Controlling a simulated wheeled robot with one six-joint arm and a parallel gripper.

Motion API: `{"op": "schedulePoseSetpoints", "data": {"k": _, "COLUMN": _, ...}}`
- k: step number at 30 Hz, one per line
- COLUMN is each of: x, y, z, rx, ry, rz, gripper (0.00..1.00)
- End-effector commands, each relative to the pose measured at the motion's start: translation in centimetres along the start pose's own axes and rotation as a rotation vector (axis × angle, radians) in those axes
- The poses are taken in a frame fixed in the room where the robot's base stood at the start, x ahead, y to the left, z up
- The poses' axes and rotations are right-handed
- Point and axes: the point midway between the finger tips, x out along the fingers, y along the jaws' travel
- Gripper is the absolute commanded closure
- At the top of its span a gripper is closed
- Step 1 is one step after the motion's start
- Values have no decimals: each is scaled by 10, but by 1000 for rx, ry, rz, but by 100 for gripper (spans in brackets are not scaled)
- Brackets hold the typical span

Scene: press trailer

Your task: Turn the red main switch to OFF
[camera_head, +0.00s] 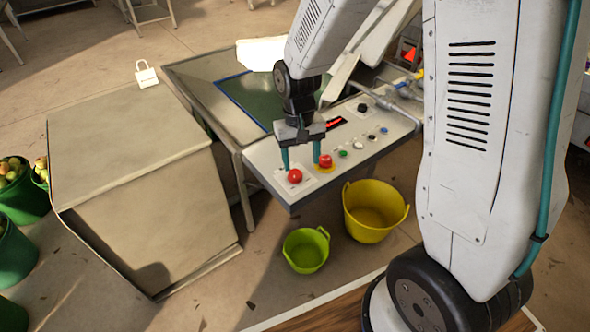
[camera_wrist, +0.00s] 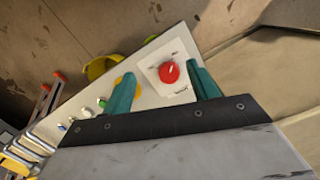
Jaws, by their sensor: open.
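The red main switch (camera_head: 295,176) is a round red knob on a white square plate at the left end of the control panel (camera_head: 262,158). In the wrist view the red knob (camera_wrist: 169,72) shows between the two teal fingers, with a pale mark on its face. My gripper (camera_head: 301,160) is open and points down over the panel, with a finger to each side of the knob. The wrist view also shows the gripper (camera_wrist: 164,88) empty. I cannot tell whether the fingers touch the knob, and I cannot read its setting.
A red button (camera_head: 326,161) on a yellow base sits close right of the switch, beside the right finger. Several small buttons and a black knob (camera_head: 362,108) lie farther along. Yellow (camera_head: 375,230) and green (camera_head: 306,265) tubs stand below. A large box (camera_head: 130,140) with a padlock (camera_head: 146,75) stands left.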

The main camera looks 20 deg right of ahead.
Motion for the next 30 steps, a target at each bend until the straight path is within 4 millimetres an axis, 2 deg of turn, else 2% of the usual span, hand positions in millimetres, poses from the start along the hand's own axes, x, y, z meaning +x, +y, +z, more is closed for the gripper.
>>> {"op": "schedulePoseSetpoints", "data": {"k": 2, "x": -1, "y": -4, "z": -24, "rx": 28, "ry": 73, "rz": -14, "gripper": 41}}
{"op": "schedulePoseSetpoints", "data": {"k": 4, "x": -3, "y": -6, "z": -33, "rx": 44, "ry": 112, "rz": -22, "gripper": 41}}
{"op": "schedulePoseSetpoints", "data": {"k": 8, "x": 7, "y": -6, "z": -36, "rx": 57, "ry": 121, "rz": -24, "gripper": 41}}
{"op": "schedulePoseSetpoints", "data": {"k": 19, "x": 62, "y": -7, "z": -41, "rx": 55, "ry": 118, "rz": -24, "gripper": 41}}
{"op": "schedulePoseSetpoints", "data": {"k": 24, "x": 72, "y": -7, "z": -43, "rx": 55, "ry": 120, "rz": -24, "gripper": 41}}
{"op": "schedulePoseSetpoints", "data": {"k": 30, "x": 73, "y": -7, "z": -43, "rx": 55, "ry": 121, "rz": -24, "gripper": 41}}
